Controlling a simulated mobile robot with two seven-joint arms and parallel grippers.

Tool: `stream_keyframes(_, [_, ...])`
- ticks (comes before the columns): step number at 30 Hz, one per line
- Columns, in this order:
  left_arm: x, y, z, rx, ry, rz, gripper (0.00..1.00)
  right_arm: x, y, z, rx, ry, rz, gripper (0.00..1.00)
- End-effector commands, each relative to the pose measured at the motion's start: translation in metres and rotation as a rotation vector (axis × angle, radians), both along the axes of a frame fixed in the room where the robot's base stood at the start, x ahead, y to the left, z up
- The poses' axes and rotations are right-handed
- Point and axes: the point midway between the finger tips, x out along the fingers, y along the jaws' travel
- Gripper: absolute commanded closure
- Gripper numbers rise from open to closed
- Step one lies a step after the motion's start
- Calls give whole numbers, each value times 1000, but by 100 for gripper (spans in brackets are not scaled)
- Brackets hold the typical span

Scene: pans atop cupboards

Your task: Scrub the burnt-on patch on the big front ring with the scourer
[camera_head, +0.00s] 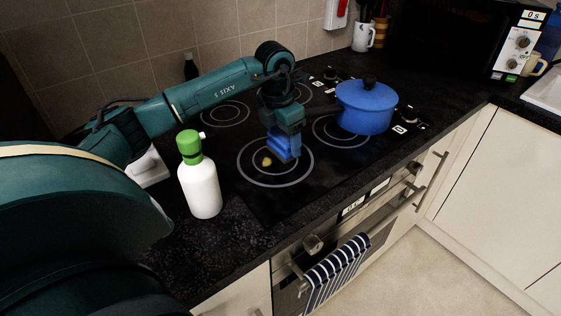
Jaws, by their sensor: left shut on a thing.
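The big front ring (300,181) is a pale double circle on the black glass hob. A yellow-brown burnt-on patch (267,161) shows inside it, left of centre. My left gripper (285,140) points down over this ring and is shut on the blue scourer (281,151). The scourer is just right of the patch, low over the ring; whether it touches the glass I cannot tell. Part of the ring behind the scourer is hidden. My right gripper is not in view.
A white spray bottle with a green top (202,190) stands left of the ring, close to my left arm. A blue lidded pot (366,107) stands on the right ring. A striped towel (337,270) hangs on the oven handle below the front edge.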

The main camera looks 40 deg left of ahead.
Motion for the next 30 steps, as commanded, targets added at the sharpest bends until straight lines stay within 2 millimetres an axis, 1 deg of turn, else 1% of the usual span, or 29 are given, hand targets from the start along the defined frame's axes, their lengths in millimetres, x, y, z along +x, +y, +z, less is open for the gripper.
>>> stream_keyframes(3, [6,-2,1,-1,0,-1,54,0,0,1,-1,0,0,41])
stream_keyframes(7, [3,0,0,1,1,-1,54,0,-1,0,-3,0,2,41])
stream_keyframes(18, [-32,10,-3,2,3,0,54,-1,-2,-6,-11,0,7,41])
stream_keyframes(26, [-43,13,-4,3,6,-1,54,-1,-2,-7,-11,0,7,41])
stream_keyframes(30, [-55,17,-4,4,8,0,54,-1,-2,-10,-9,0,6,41])
